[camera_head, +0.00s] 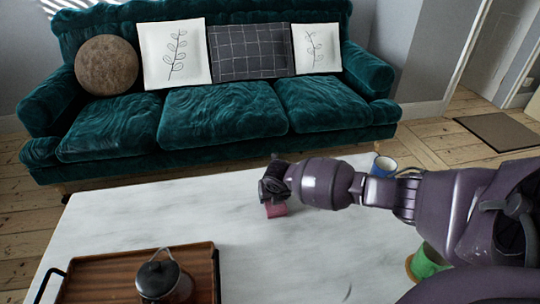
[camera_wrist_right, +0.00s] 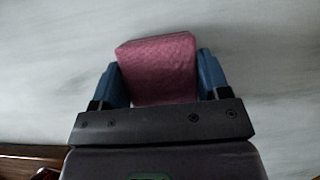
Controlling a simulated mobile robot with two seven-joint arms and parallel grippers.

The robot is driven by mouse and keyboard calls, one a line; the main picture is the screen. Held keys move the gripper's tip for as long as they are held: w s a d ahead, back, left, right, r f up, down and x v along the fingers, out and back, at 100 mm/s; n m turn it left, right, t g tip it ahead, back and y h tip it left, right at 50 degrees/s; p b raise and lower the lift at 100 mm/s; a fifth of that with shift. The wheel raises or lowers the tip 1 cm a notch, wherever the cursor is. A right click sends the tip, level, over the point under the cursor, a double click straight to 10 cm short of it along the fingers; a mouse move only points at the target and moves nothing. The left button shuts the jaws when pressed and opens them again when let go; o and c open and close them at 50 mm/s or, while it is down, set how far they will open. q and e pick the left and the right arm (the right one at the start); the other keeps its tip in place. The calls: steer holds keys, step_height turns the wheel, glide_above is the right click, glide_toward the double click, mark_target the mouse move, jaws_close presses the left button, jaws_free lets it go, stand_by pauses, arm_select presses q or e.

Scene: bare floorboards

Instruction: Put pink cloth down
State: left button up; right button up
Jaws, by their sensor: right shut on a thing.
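The pink cloth (camera_wrist_right: 158,70) is a folded, block-like piece between the two blue fingers of my right gripper (camera_wrist_right: 162,80) in the right wrist view. The fingers are shut on its two sides. In the head view the pink cloth (camera_head: 276,210) shows just below my right gripper (camera_head: 272,192), over the white marble table (camera_head: 190,215). I cannot tell whether the cloth touches the table top. My left gripper is not in view.
A wooden tray (camera_head: 100,284) with a dark-lidded pot (camera_head: 160,276) stands at the front left. A blue cup (camera_head: 383,166) is behind my right arm, and a green cup (camera_head: 428,262) is at the right. The table's middle and left are clear. A green sofa (camera_head: 225,115) stands behind.

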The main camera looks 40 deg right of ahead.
steer(key=shift+w, duration=0.1)
steer(key=shift+f, duration=0.15)
steer(key=o, duration=1)
steer(key=shift+c, duration=0.2)
